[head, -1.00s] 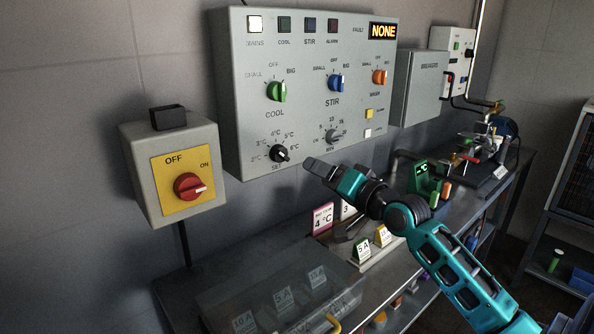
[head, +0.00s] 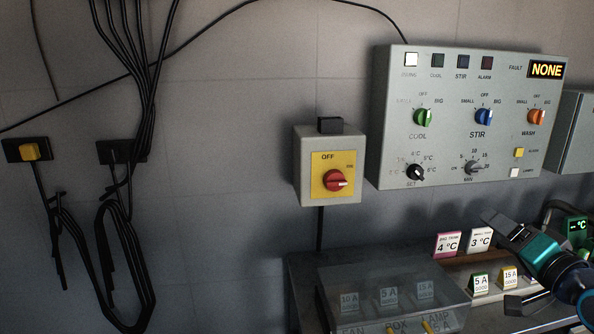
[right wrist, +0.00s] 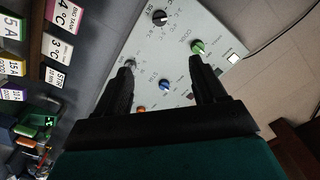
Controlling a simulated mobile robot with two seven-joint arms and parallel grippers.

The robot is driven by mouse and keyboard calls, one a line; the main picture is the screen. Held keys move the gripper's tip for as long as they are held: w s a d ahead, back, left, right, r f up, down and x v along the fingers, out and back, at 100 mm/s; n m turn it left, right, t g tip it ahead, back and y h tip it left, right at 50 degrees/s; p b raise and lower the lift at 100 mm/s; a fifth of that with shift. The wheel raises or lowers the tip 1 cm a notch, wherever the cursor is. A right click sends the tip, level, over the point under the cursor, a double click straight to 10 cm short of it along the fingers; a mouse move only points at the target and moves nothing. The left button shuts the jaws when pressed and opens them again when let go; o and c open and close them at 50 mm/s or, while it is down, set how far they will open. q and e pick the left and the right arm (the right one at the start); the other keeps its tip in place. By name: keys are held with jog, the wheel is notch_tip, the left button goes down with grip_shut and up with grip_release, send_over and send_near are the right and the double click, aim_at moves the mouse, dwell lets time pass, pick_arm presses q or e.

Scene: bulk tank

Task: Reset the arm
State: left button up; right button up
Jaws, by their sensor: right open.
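My right gripper (head: 500,257) is in the lower right of the head view, in front of the bench and below the control panel (head: 455,120). Its teal hand is partly cut off by the frame edge. In the right wrist view its two dark fingers (right wrist: 163,75) are spread apart with nothing between them. Through the gap the panel shows beyond the fingertips, with the blue STIR knob (right wrist: 165,85) and the green COOL knob (right wrist: 197,48). The gripper appears apart from the panel. My left gripper is not in view.
A switch box (head: 330,165) with a red handle hangs left of the panel. A clear lidded case (head: 390,295) and several label cards (head: 480,240) are on the bench (head: 300,270) near the gripper. Black cables (head: 125,200) hang on the left wall.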

jog(key=s+a+f+n+g+p, duration=0.1)
jog(key=s+a+f+n, duration=0.2)
jog(key=f, duration=0.4)
jog(key=s+a+f+g+p, duration=0.1)
jog(key=s+a+f+g, duration=0.1)
jog(key=a+f, duration=0.35)
jog(key=s+a+f+n+g+p, duration=0.1)
jog(key=s+a+f+n, duration=0.15)
jog(key=f, duration=0.55)
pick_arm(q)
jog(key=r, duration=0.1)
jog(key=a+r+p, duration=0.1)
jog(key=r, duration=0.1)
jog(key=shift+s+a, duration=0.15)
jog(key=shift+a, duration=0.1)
pick_arm(e)
jog(key=s+a+f+n+g, duration=0.3)
jog(key=s+a+f+n, duration=0.2)
jog(key=s+a+f, duration=0.3)
jog(key=s+a, duration=0.4)
jog(key=s, duration=0.1)
jog(key=shift+a+y, duration=0.25)
jog(key=shift+y, duration=0.15)
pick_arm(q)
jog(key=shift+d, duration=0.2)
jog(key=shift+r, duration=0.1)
